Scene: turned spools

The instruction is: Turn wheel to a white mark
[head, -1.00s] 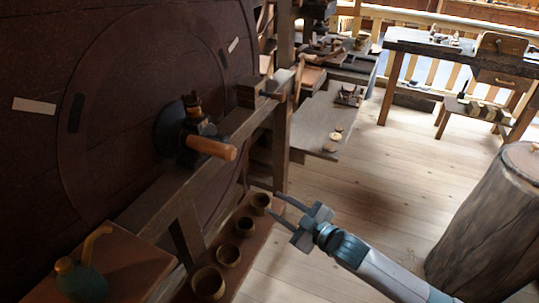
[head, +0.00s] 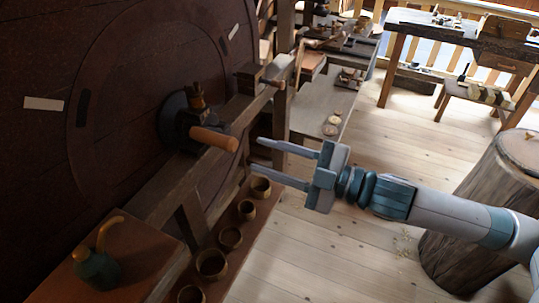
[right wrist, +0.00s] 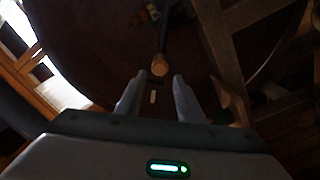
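The big dark wheel (head: 120,60) fills the left of the head view. A white mark (head: 43,103) is at its left and another white mark (head: 234,32) at its upper right; a small dark mark (head: 83,107) is just right of the left one. An orange wooden handle (head: 214,139) sticks out from the dark hub (head: 180,118). My right gripper (head: 257,154) is open and empty, its fingertips a little right of the handle's end. In the right wrist view the handle's end (right wrist: 160,67) shows ahead, between the fingers. My left gripper is out of view.
A wooden beam (head: 150,205) runs in front of the wheel. Several small wooden cups (head: 230,238) stand on a low board below. A green pot (head: 97,268) stands at the lower left. A tree-stump block (head: 480,210) stands at right on open plank floor.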

